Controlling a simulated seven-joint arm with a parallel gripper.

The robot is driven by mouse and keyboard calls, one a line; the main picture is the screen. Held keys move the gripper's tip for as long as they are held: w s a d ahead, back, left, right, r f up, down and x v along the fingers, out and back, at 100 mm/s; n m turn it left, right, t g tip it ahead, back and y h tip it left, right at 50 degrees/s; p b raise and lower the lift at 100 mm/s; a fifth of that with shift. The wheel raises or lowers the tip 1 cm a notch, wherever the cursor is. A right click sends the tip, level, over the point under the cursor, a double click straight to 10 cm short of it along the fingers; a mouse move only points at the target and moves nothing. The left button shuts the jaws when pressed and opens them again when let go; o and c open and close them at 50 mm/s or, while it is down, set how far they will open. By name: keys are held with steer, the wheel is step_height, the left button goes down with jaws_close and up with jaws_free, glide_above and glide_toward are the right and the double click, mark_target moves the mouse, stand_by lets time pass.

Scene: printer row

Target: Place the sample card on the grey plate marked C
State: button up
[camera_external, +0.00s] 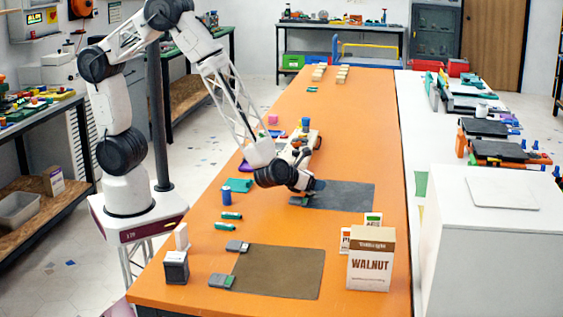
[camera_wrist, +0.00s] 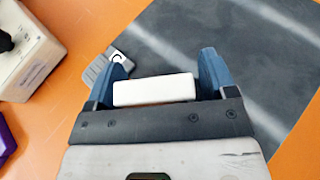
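My gripper (camera_wrist: 163,80) is low over the near left part of the dark grey plate (camera_wrist: 245,50), and its blue fingers stand wide apart. A white block-like piece (camera_wrist: 155,89), seemingly the sample card seen edge-on, fills most of the gap between them. A grey tab (camera_wrist: 100,70) with a round, C-like white mark lies at the plate's edge, partly behind the left finger. In the external view my gripper (camera_external: 313,187) is at the left edge of the grey plate (camera_external: 348,197). The card cannot be made out there.
A brown plate (camera_external: 280,270) with grey tabs lies nearer on the orange table (camera_external: 205,292). The WALNUT box (camera_external: 370,265) stands to its right. A dark block (camera_external: 176,268) and green cylinders (camera_external: 225,226) lie left. A white machine (camera_wrist: 28,55) stands close to my gripper.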

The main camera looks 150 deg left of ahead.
steer(key=shift+r, duration=0.15)
steer(key=shift+d+r, duration=0.2)
steer(key=shift+d, duration=0.25)
steer(key=v, duration=1)
steer(key=shift+d, duration=0.35)
steer(key=shift+d+r, duration=0.15)
steer(key=shift+r, duration=0.1)
steer(key=shift+d+r, duration=0.2)
steer(key=shift+r, duration=0.05)
steer(key=s+d+r+n+t+h, duration=0.1)
steer(key=s+d+r+n+h, duration=0.3)
steer(key=d+r, duration=0.4)
steer(key=s+d+r+n+h, duration=0.5)
steer(key=d+r+n, duration=0.3)
steer(key=d, duration=1.2)
steer(key=s+d+r+n+t+h, duration=0.1)
steer(key=s+d+r+n+h, duration=0.3)
steer(key=d, duration=1)
step_height(320, 180, up, 4)
steer(key=s+n, duration=0.1)
steer(key=s, duration=0.2)
steer(key=shift+n+t+h, duration=0.3)
steer(key=shift+n, duration=0.1)
